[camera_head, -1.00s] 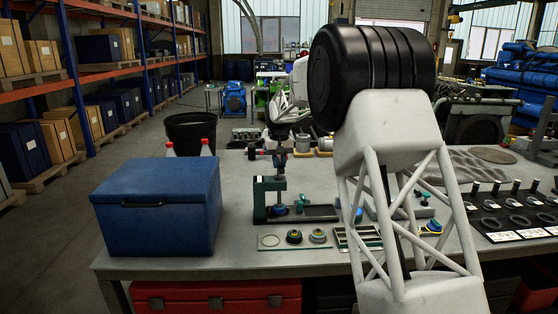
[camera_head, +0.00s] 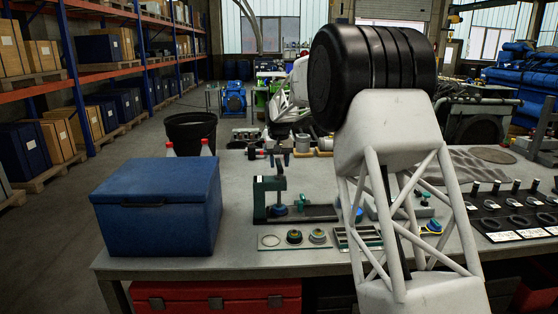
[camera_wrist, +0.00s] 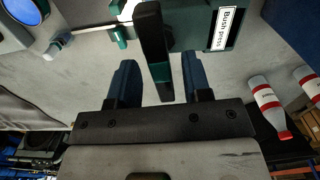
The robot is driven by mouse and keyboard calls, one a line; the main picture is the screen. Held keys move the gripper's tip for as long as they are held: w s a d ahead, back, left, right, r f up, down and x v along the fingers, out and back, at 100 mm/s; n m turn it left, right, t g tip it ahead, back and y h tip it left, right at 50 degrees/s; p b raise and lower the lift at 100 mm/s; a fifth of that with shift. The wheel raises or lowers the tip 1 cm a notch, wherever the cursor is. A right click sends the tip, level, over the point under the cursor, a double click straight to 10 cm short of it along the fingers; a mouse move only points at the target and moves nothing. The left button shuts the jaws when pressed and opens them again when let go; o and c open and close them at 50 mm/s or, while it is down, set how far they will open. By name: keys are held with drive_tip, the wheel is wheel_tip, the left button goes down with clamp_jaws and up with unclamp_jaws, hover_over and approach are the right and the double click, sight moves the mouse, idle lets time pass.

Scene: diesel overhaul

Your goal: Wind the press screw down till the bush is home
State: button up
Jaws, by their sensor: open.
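The bush press (camera_head: 262,200) stands on the bench in the head view, a dark green frame with an upright screw (camera_head: 281,182) above its base. Its label, "Bush press" (camera_wrist: 225,28), shows in the wrist view. My gripper (camera_head: 280,161) is just above the screw top. In the wrist view my gripper (camera_wrist: 157,80) is open, its two blue fingers apart. A dark bar (camera_wrist: 152,45) of the press shows between them, with a visible gap on each side. The bush is too small to make out, and I cannot tell how deep it sits.
A blue case (camera_head: 158,210) stands left of the press, with red-capped bottles (camera_wrist: 268,105) behind it. A tray with small rings (camera_head: 294,237) lies in front. Racks with labelled parts (camera_head: 512,215) lie at the right. My arm hides part of the bench.

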drive_tip(key=shift+r, duration=2.6)
drive_tip(key=shift+r, duration=0.1)
drive_tip(key=shift+r, duration=1.9)
drive_tip(key=shift+s, duration=0.1)
